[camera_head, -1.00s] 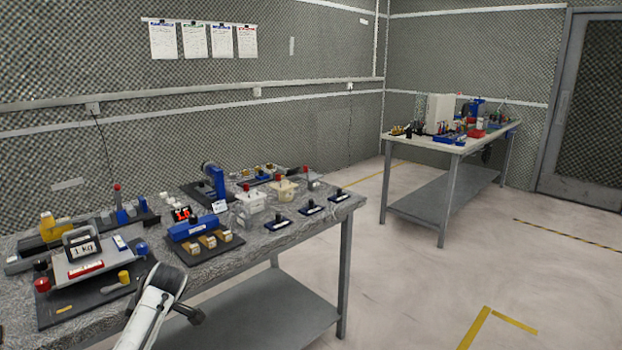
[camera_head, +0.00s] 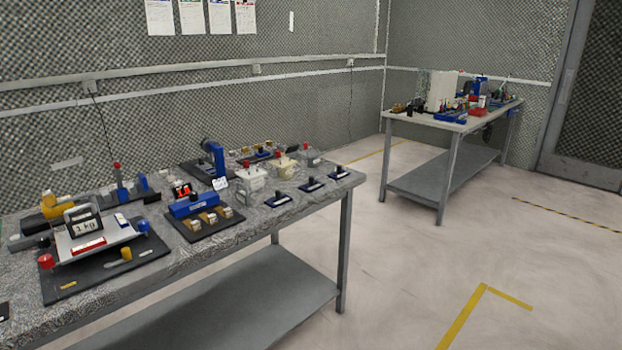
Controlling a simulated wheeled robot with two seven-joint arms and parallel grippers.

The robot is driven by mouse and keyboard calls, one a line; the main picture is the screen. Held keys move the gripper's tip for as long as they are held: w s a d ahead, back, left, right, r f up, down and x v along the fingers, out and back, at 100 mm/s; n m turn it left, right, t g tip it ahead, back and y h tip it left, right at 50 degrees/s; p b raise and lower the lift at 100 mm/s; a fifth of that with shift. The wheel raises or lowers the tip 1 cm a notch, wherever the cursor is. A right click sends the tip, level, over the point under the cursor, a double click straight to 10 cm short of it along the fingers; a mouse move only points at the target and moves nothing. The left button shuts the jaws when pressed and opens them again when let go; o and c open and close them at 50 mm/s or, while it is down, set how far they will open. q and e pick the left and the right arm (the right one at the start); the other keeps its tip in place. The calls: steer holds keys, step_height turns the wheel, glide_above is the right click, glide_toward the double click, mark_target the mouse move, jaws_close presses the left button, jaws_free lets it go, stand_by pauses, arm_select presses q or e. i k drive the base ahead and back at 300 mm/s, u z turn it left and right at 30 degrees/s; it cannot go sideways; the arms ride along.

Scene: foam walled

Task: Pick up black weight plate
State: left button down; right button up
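A black weight (camera_head: 84,224) with a grey handle and a white "1 kg" label stands upright on a white platform (camera_head: 112,236) at the near left of the long table. The platform has a red label and rests on a black base board (camera_head: 75,277). It is the only black weight I can make out clearly. Neither of my grippers shows in the head view.
The speckled table (camera_head: 290,205) holds a red knob (camera_head: 46,261), a yellow knob (camera_head: 126,253), a blue device with a red display (camera_head: 196,206) and several black-handled pieces. A second table (camera_head: 427,116) stands at the back right. Open floor (camera_head: 400,270) lies to the right.

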mark_target(78, 227)
steer(key=u, duration=1.25)
steer(key=i, duration=0.75)
steer(key=u, duration=0.6)
